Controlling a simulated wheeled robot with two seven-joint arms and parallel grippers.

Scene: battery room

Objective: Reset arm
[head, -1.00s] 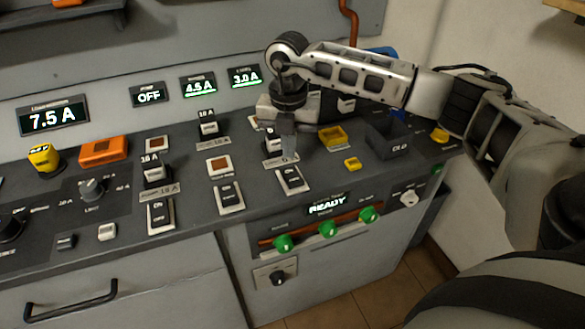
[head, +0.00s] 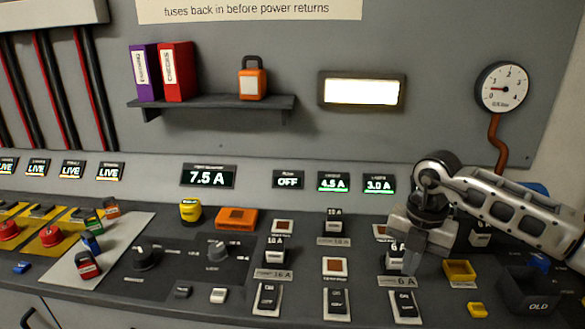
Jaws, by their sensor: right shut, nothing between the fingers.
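My right gripper (head: 411,266) is at the right of the console, fingers pointing down and shut with nothing between them. Its arm comes in from the right edge. The fingertips are just beside the black 6 A block (head: 397,258), above the 6 A label (head: 397,282) and behind a black rocker switch (head: 405,305). I cannot tell whether they touch the block, which they partly hide. My left gripper is not in view.
A yellow open-topped box (head: 459,271), a small yellow piece (head: 477,310) and a dark OLD bin (head: 530,292) lie right of the gripper. A gauge (head: 502,88) hangs on the wall. A shelf (head: 210,105) holds binders and an orange padlock (head: 252,82).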

